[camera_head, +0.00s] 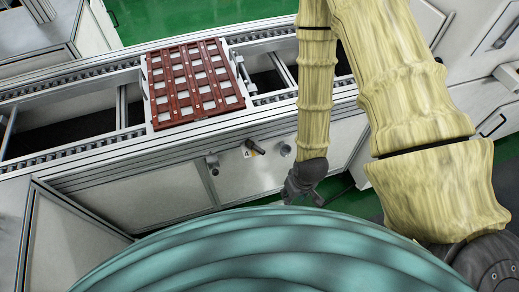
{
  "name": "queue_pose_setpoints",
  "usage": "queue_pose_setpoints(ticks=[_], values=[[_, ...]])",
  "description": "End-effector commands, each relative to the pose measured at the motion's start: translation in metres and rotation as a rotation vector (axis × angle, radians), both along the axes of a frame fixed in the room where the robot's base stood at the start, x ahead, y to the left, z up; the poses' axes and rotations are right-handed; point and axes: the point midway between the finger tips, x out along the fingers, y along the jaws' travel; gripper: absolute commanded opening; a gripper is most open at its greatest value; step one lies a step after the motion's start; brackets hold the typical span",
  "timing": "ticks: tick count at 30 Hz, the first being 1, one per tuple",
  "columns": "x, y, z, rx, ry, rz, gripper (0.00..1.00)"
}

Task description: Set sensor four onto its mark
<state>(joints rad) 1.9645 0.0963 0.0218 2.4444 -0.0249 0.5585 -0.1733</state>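A dark red slatted tray (170,97) with rows of pale square cells lies on the conveyor, left of my arm. I cannot make out a sensor numbered four or its mark at this size. My dark grey gripper (302,199) hangs low in front of the conveyor, to the right of and below the tray, well apart from it. Its lower end is near the edge of my teal body, and I cannot tell how far apart the fingertips are or whether anything is between them.
The conveyor's metal rails (85,148) run from the left up to the right behind my arm. Small dark fittings (254,147) stick out of its front panel. A grey cabinet (60,235) stands at lower left. Green floor (190,18) shows behind.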

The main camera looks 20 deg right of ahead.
Motion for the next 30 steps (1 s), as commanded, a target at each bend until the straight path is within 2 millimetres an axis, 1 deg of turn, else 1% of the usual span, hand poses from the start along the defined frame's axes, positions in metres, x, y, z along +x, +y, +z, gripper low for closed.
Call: queue_pose_setpoints(ticks=[1,6,11,15,18,22,27,30], values=[[0.017,0.002,-0.002,0.008,-0.023,0.021,0.36],[0.058,0.008,0.016,0.029,-0.078,0.117,0.36],[0.093,0.014,0.038,0.046,-0.134,0.213,0.36],[0.12,0.02,0.059,0.056,-0.186,0.302,0.36],[0.135,0.023,0.076,0.06,-0.221,0.364,0.36],[0.151,0.027,0.096,0.062,-0.263,0.434,0.36],[0.16,0.03,0.114,0.062,-0.295,0.496,0.36],[0.163,0.031,0.12,0.062,-0.304,0.513,0.36]])
